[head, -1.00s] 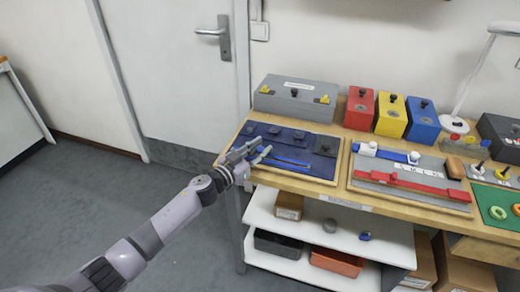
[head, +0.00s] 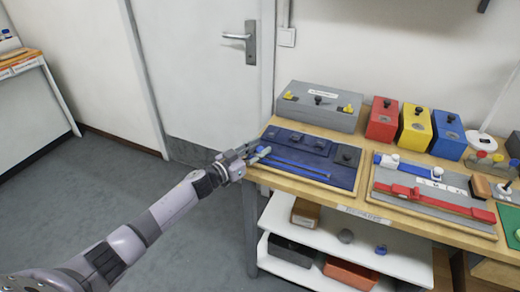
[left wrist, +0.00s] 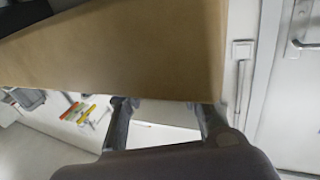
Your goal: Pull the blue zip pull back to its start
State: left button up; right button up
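The blue zip strip (head: 298,168) runs along the front of the dark blue board (head: 325,158) at the left end of the bench. The blue zip pull cannot be told apart clearly; a small blue patch shows by the fingers at the strip's left end. My left gripper (head: 264,154) is at the board's left edge. Its fingers (left wrist: 166,112) stand apart in the left wrist view, with nothing seen held between them; the tips lie close to a tan surface that fills much of that view. My right gripper is not in view.
The grey board (head: 390,180) with a red strip (head: 435,200) lies to the right. A grey box (head: 318,106) and red, yellow and blue boxes (head: 383,119) stand behind. A white shelf (head: 390,258) with bins is below. Floor is clear left of the bench.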

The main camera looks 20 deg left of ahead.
pick_arm(q)
jog(key=shift+o, duration=0.7)
jog(key=v, duration=1.2)
jog(key=s+a+f+n+g+y, duration=0.15)
jog(key=s+f, duration=0.25)
jog(key=f, duration=0.7)
jog(key=s+a+f+n+g+y, duration=0.1)
jog(key=s+a+f+g+y, duration=0.3)
jog(key=f, duration=0.7)
jog(key=s+d+f+n+y, duration=0.15)
jog(key=s+f, duration=0.35)
jog(key=f, duration=0.6)
jog(key=s+d+f+g+y, duration=0.1)
jog(key=s+d+f+g, duration=0.25)
jog(key=s+f, duration=0.95)
jog(key=s+d+f+g, duration=0.2)
jog(key=s+d, duration=0.1)
jog(key=s, duration=0.5)
jog(key=s+d+f+m+g, duration=0.1)
jog(key=s+d+f+g, duration=0.1)
jog(key=s, duration=0.6)
jog(key=s+d+f+g, duration=0.2)
jog(key=s+d+f, duration=0.2)
jog(key=s, duration=0.4)
jog(key=shift+m+h, duration=0.3)
jog(key=shift+m, duration=0.1)
